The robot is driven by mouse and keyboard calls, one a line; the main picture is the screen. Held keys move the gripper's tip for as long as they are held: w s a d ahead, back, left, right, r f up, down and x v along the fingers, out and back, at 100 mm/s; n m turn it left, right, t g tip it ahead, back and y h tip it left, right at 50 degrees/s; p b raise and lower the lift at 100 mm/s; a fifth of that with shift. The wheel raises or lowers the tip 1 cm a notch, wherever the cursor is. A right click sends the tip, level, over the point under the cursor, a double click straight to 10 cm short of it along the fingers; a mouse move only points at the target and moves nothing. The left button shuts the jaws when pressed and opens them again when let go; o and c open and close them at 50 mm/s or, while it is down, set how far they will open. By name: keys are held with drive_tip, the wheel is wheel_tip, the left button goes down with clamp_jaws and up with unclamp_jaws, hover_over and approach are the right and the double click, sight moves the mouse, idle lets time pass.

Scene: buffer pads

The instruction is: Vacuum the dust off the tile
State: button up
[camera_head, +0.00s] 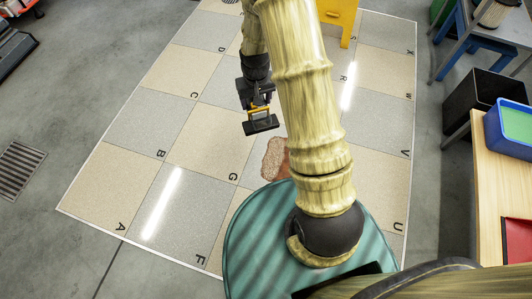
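A reddish-brown patch of dust (274,159) lies on a tile near the middle of the lettered floor, just right of the tile marked G (211,162). My arm hides its right side and the letter of its tile. My gripper (258,102) hangs above the floor, up and left of the dust in the picture. It appears shut on a small dark tool with orange parts and a flat dark head, which looks like the vacuum (261,124). The head is apart from the dust. The fingers are small and partly hidden.
The tiled floor (120,180) is clear on the left. A yellow cabinet (341,17) stands at the top. A wooden bench (490,190) with a blue-rimmed green bin (512,125) and a black box (478,100) are at the right. A floor grate (17,167) is at the left.

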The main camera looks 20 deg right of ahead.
drive_tip(key=shift+w, duration=0.1)
drive_tip(key=shift+f, duration=0.4)
drive_tip(key=s+d+f+m+b, duration=0.1)
drive_tip(key=s+f+m+b, duration=0.1)
drive_tip(key=f, duration=1.4)
drive_tip(key=s+d+f+m+b, duration=0.1)
drive_tip(key=s+f+m+b, duration=0.2)
drive_tip(key=f, duration=1.4)
drive_tip(key=shift+s+d+f+m+h, duration=0.3)
drive_tip(key=shift+m+h, duration=0.1)
drive_tip(key=shift+m, duration=0.7)
drive_tip(key=shift+w, duration=0.1)
